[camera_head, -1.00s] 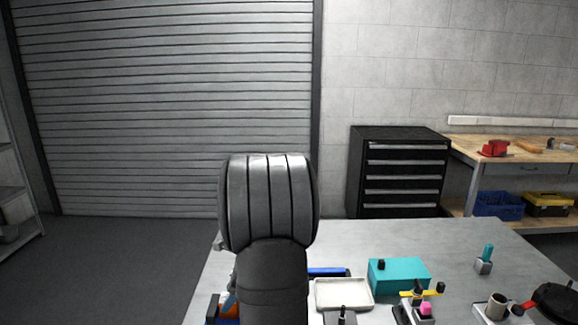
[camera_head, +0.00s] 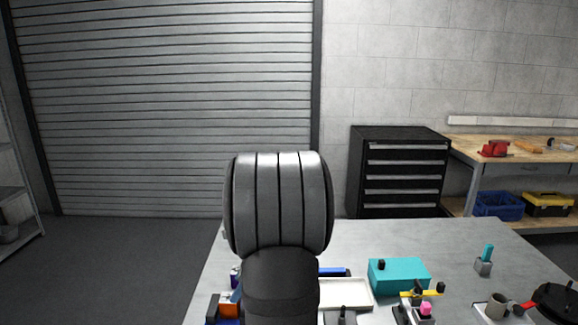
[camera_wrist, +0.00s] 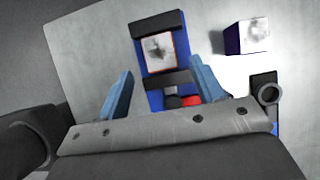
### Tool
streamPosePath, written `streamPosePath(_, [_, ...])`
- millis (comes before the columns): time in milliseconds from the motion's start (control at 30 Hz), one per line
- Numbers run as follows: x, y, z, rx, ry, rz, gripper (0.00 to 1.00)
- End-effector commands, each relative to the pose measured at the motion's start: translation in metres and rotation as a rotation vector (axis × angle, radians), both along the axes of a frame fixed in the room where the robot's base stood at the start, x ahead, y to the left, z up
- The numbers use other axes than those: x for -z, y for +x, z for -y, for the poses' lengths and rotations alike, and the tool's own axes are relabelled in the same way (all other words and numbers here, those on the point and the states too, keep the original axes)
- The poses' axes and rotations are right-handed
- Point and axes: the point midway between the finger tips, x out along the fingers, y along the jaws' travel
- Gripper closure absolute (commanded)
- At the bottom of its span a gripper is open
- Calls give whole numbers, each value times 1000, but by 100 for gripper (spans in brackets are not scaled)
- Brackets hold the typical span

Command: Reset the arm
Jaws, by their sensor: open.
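My gripper (camera_wrist: 163,90) shows in the wrist view as two blue fingers, spread apart with no object held between them. Beyond the fingers is a blue and black holder (camera_wrist: 175,21) with an orange-edged, pale-topped block (camera_wrist: 160,52) in it. A red piece (camera_wrist: 190,101) shows in the holder, partly hidden by my wrist. In the head view my arm stands upright over the near left of the table, and my gripper is mostly hidden behind it.
A dark-blue, pale-topped cube (camera_wrist: 248,38) stands right of the holder. The grey table (camera_head: 440,245) carries a white tray (camera_head: 345,292), a teal box (camera_head: 400,274), a teal-handled piece (camera_head: 485,260), a grey cup (camera_head: 496,304) and a black round device (camera_head: 556,302). The table's back middle is clear.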

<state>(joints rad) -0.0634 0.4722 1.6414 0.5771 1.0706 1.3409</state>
Motion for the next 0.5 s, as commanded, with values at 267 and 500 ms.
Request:
streamPosePath(267, [51, -1, -27, -1, -1, -4, 38])
streamPosePath(500, [8, 0, -28, -1, 0, 5, 38])
